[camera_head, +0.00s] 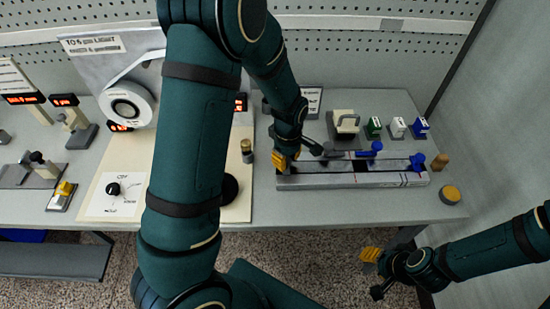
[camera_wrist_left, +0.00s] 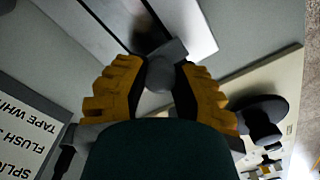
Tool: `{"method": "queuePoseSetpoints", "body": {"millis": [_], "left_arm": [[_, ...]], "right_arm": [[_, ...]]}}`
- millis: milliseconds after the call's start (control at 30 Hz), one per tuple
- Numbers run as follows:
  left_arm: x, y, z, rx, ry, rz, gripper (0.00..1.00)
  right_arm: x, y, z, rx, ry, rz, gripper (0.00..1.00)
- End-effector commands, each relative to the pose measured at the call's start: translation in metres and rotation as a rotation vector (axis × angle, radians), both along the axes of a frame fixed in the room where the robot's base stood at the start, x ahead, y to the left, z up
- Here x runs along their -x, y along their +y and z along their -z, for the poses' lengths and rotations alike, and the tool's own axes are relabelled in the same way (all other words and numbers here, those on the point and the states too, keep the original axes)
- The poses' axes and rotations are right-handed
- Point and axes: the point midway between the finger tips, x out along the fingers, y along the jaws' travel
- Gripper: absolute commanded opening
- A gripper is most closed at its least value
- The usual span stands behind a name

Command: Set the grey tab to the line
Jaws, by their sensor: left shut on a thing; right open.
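My left gripper (camera_head: 284,160) is at the left end of a grey slotted rail block (camera_head: 350,181) on the bench. In the left wrist view, its yellow-padded fingers (camera_wrist_left: 159,88) are shut around the grey tab (camera_wrist_left: 160,74), a rounded knob on a grey block at the slot's end. In the head view the gripper hides the tab. Two blue tabs (camera_head: 417,162) sit further right on the rails. Faint marks show on the block's right front; I cannot tell which is the line. My right gripper (camera_head: 370,262) is open and empty, off the bench's front edge.
Behind the rails stand a cream-handled device (camera_head: 346,123) and green, white and blue small blocks (camera_head: 397,127). A yellow-topped button (camera_head: 450,194) is at the right.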

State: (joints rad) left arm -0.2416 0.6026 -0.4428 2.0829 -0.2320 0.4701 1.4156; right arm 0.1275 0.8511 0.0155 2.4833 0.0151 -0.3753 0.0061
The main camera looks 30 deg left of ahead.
Motion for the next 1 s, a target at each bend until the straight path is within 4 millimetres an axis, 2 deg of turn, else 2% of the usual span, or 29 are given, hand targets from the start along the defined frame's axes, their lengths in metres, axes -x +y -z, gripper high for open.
{"method": "queuePoseSetpoints", "body": {"millis": [267,300,400,767,867,1000], "left_arm": [[-0.002,-0.005,0.001,0.004,-0.003,0.001,0.0],[-0.002,-0.005,0.001,0.004,-0.003,0.002,0.33],[-0.002,-0.005,0.001,0.004,-0.003,0.002,0.64],[-0.002,-0.004,-0.003,0.003,-0.003,0.001,0.64],[-0.003,-0.004,-0.013,0.003,-0.007,0.001,0.64],[-0.003,-0.005,-0.038,0.003,-0.009,0.002,0.64]], "right_arm": [[0.0,0.0,0.0,0.0,0.0,0.0,0.47],[0.0,0.0,0.0,0.0,0.0,0.0,0.47],[0.0,0.0,0.0,0.0,0.0,0.0,0.47],[0.0,0.0,0.0,0.0,0.0,0.0,0.47],[0.0,0.0,0.0,0.0,0.0,0.0,0.47],[0.0,0.0,0.0,0.0,0.0,0.0,0.47]]}}
